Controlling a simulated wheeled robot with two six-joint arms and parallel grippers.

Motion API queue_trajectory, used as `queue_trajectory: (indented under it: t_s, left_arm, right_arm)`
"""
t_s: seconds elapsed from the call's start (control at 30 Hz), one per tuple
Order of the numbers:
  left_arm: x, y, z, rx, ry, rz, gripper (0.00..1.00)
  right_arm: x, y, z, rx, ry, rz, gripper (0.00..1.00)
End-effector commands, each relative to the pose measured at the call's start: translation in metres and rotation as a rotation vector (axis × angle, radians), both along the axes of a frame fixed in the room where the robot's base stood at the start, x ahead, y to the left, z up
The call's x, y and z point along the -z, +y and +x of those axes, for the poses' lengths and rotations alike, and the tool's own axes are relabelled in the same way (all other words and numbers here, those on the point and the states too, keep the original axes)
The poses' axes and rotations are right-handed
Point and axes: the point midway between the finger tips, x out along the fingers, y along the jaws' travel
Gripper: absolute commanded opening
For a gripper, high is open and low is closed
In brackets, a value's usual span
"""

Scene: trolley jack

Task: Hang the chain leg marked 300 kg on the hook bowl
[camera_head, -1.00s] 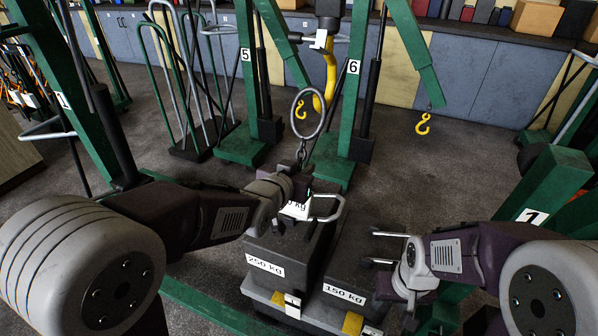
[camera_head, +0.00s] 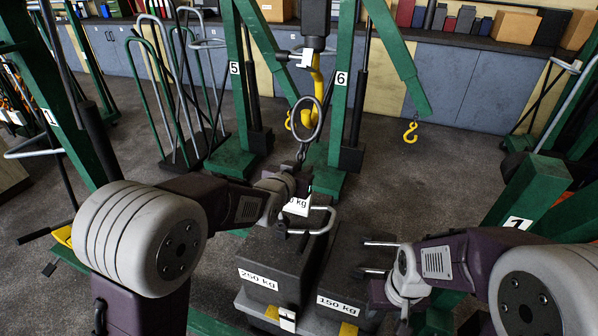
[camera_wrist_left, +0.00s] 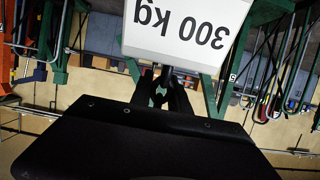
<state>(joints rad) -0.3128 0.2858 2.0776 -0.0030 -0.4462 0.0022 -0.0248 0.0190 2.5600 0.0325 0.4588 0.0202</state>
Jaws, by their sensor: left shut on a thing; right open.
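The chain leg ends in a large grey ring (camera_head: 307,118), with a short chain (camera_head: 300,155) below it. My left gripper (camera_head: 293,184) is shut on the chain leg and holds it upright. Its white tag (camera_head: 297,206) is partly hidden, but the left wrist view shows the tag (camera_wrist_left: 188,28) reading 300 kg. The yellow hook (camera_head: 317,85) hangs from a dark block; its bowl overlaps the ring in the picture. The hook's tip shows just left of the ring. I cannot tell whether they touch or which is nearer. My right gripper (camera_head: 378,257) is open and empty.
Weights marked 250 kg (camera_head: 262,262) and 150 kg (camera_head: 335,288) stand below my left gripper, with a grey handle (camera_head: 325,220) rising there. Green stands 5 (camera_head: 237,110) and 6 (camera_head: 337,110) flank the hook. Another yellow hook (camera_head: 410,132) hangs at right.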

Motion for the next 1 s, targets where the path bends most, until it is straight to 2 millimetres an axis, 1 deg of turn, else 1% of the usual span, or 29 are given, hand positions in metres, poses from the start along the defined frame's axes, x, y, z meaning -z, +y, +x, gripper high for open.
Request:
queue_trajectory:
  t_s: [0.07, 0.33, 0.4, 0.77, 1.0]
  left_arm:
    - [-0.003, -0.002, 0.006, 0.0, -0.005, -0.002, 0.0]
    - [-0.001, -0.007, 0.023, 0.0, -0.005, -0.002, 0.0]
    - [0.008, -0.008, 0.024, 0.0, -0.004, -0.001, 0.0]
    - [0.031, -0.01, 0.032, 0.0, -0.005, -0.002, 0.0]
    - [0.045, -0.011, 0.034, 0.0, -0.005, -0.002, 0.0]
  right_arm:
    - [-0.003, 0.0, 0.0, 0.0, 0.0, 0.0, 0.47]
    - [-0.009, 0.0, 0.0, 0.0, 0.0, 0.0, 0.47]
    - [-0.001, 0.0, 0.0, 0.0, 0.0, 0.0, 0.47]
    - [0.017, 0.0, 0.0, 0.0, 0.0, 0.0, 0.47]
    - [0.03, 0.0, 0.0, 0.0, 0.0, 0.0, 0.47]
